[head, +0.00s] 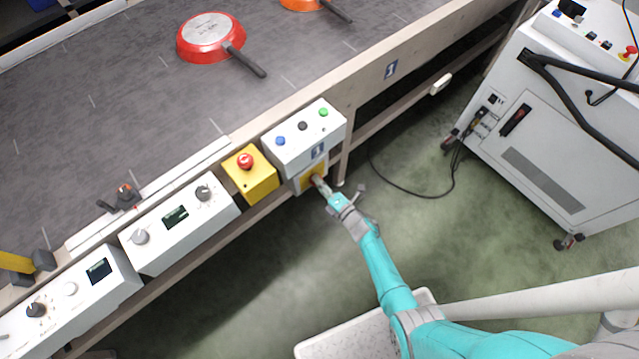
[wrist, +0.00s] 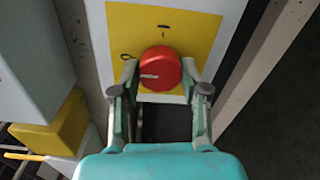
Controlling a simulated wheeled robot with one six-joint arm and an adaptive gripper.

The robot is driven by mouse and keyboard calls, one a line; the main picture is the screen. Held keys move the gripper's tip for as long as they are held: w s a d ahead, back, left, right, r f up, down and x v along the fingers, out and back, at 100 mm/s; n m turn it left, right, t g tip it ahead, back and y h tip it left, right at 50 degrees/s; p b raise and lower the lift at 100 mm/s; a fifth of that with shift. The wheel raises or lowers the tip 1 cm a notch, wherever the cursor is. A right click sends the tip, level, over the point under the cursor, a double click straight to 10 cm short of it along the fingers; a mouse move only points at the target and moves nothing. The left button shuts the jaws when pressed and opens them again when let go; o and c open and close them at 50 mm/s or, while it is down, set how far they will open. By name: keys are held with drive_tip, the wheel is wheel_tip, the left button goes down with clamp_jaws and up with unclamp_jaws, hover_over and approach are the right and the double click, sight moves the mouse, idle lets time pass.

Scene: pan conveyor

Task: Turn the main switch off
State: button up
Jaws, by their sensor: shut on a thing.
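The main switch is a round red knob (wrist: 160,69) on a yellow plate (wrist: 200,30), seen in the wrist view. A pale mark on the knob lies roughly level, pointing left toward the "O" on the plate; the "I" mark is above the knob. In the head view the yellow plate (head: 305,181) is on the lower front of the white control box, and the knob is hidden by my gripper. My gripper (wrist: 160,78) is shut on the red knob, one finger on each side. It also shows in the head view (head: 322,184).
The white box (head: 303,138) has blue, black and green buttons on top. A yellow emergency-stop box (head: 251,175) stands left of it. Red (head: 210,38) and orange pans lie on the conveyor (head: 120,90). A white cabinet (head: 545,140) stands right, with floor between.

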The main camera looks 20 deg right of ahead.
drive_tip(key=o, duration=1.1)
drive_tip(key=shift+o, duration=0.2)
drive_tip(key=shift+s, duration=0.1)
drive_tip(key=v, duration=1.2)
drive_tip(key=shift+a+r, duration=0.1)
